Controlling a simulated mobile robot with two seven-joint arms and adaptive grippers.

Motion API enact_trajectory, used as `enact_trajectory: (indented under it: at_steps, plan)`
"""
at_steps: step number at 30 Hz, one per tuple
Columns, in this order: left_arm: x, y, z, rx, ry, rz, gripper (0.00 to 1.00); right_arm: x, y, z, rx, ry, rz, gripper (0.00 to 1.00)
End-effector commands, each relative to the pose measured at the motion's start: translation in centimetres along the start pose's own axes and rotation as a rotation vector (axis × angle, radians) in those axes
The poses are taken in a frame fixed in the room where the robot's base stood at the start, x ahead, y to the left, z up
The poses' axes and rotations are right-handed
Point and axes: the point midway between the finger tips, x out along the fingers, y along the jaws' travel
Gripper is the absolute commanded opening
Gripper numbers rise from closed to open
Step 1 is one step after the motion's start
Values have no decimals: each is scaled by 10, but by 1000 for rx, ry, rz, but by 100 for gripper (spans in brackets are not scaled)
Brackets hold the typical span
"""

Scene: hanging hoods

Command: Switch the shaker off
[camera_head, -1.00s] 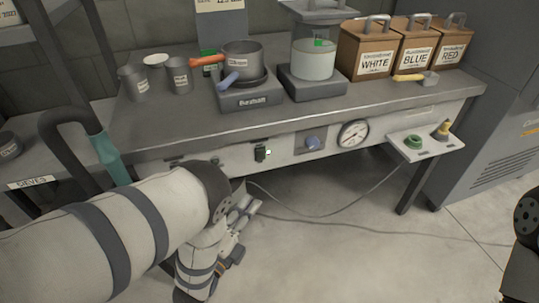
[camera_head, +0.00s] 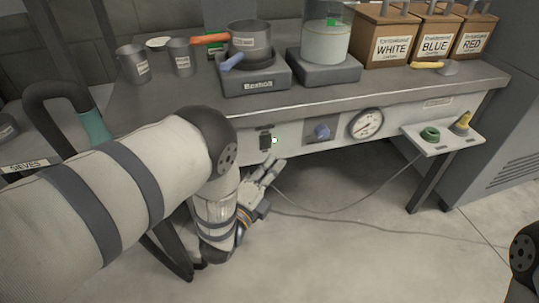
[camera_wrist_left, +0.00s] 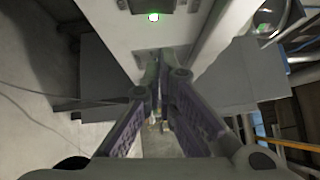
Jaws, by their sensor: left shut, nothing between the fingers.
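A black switch (camera_head: 265,141) with a lit green lamp (camera_head: 275,140) beside it sits on the light front panel under the bench top. In the left wrist view the green lamp (camera_wrist_left: 153,17) glows at the top edge, beside a dark part that is cut off. My left gripper (camera_head: 273,171) is shut and empty, just below the switch and apart from it. In the wrist view its fingers (camera_wrist_left: 157,75) point toward the panel. My right gripper is out of view. No label naming the shaker is readable.
A small shelf (camera_head: 440,140) with a green button juts out at the right. Pans, a glass vessel and labelled boxes stand on the bench (camera_head: 400,88). A cable hangs below.

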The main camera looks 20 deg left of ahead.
Motion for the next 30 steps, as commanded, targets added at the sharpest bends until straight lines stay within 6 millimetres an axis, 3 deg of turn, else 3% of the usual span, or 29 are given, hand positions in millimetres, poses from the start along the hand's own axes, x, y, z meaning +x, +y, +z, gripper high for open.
enact_trajectory:
  at_steps: [9,19,23,30]
  plan:
    - [28,1,27,0,0,1,0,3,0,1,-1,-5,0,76]
    - [30,0,29,-1,0,2,0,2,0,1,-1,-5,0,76]
    - [39,-15,36,-68,1,60,0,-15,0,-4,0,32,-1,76]
    - [36,-4,36,-84,-2,83,0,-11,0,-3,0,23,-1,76]
